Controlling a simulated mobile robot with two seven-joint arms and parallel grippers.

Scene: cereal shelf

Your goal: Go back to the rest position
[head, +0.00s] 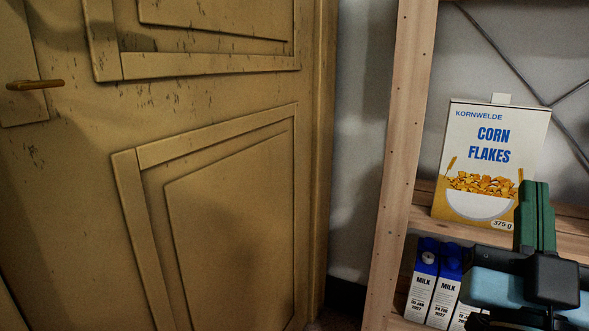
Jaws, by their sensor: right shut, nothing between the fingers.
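My right gripper (536,190) is at the lower right of the head view, its green fingers pointing up and shut together with nothing between them. It is in front of the shelf and covers the lower right corner of a corn flakes box (492,150). The box is white with blue lettering and a bowl picture. It stands upright on a wooden shelf board (424,198). I cannot tell how far the fingers are from the box. My left gripper is not in view.
Milk cartons (421,290) with blue tops stand on the lower level, partly hidden by my right arm. A wooden shelf post (397,150) rises left of the box. A worn yellow-brown door (230,220) with a handle (35,85) fills the left side.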

